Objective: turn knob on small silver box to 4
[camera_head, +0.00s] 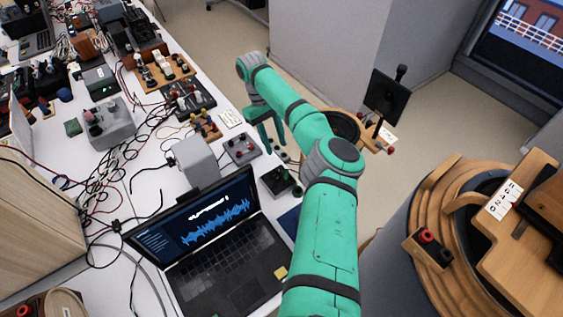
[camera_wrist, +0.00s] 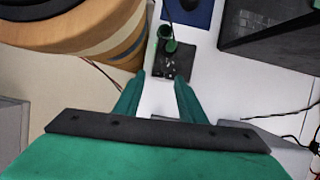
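A small silver-grey box (camera_head: 242,149) with knobs on top sits on the white table, left of my gripper (camera_head: 268,132) in the head view. I cannot read any marks on its knobs. My gripper also shows in the wrist view (camera_wrist: 158,88), with its two green fingers apart and nothing between them. Beyond the fingertips is a small dark box (camera_wrist: 172,65) with a dark green knob or plug on top; it looks like the dark box (camera_head: 277,181) near the laptop in the head view. Part of the table below the fingers is hidden by my gripper.
An open laptop (camera_head: 225,265) with a blue waveform stands in front of the boxes. A pale box (camera_head: 195,160) and a larger grey box (camera_head: 108,124) stand left, among loose cables. A round wooden speaker (camera_wrist: 95,30) is beside the table edge in the wrist view.

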